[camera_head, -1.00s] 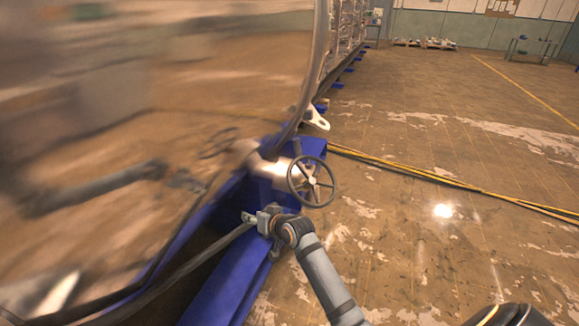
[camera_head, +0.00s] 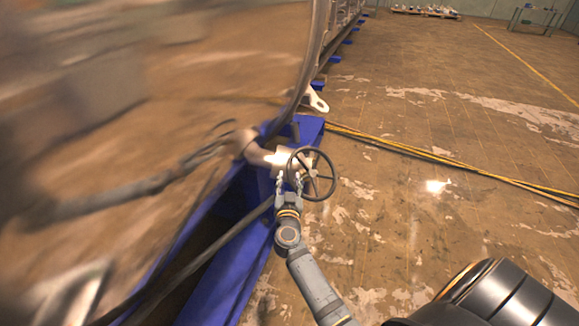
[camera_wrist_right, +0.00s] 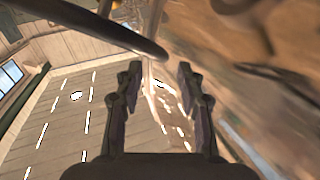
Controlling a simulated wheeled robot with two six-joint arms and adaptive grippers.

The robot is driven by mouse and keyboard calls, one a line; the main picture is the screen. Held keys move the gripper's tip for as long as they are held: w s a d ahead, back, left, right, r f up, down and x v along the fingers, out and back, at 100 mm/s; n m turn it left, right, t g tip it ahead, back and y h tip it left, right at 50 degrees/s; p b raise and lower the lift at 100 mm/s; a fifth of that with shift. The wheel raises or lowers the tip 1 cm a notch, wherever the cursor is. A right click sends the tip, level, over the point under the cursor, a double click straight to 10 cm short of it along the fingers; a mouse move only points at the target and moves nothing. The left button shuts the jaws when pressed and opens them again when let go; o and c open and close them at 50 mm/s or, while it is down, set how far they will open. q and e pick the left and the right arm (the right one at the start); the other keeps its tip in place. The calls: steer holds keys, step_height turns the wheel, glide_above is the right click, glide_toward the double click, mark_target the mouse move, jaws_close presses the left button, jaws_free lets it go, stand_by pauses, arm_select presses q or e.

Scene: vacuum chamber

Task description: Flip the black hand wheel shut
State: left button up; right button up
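The black hand wheel (camera_head: 313,174) is a spoked ring on a metal shaft at the vacuum chamber's blue frame, near the centre of the head view. My right gripper (camera_head: 289,177) points up at the left side of the wheel, its fingers overlapping the rim in the picture. In the right wrist view the two fingers of my right gripper (camera_wrist_right: 159,72) are apart with nothing between them. A dark curved bar, apparently the wheel rim (camera_wrist_right: 105,28), crosses the upper left just beyond the fingertips. Contact cannot be told. My left gripper is out of view.
The large shiny chamber door (camera_head: 150,110) fills the left and mirrors my arm. The blue frame (camera_head: 232,270) runs below it. A white lug (camera_head: 317,100) sticks out above the wheel. Yellow and black cables (camera_head: 430,155) lie on the floor. The floor at right is open.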

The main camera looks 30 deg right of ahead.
mark_target(290, 170)
steer(key=b+x, duration=0.1)
steer(key=x, duration=0.5)
steer(key=shift+w+d, duration=0.2)
steer(key=shift+w, duration=0.1)
jaws_close()
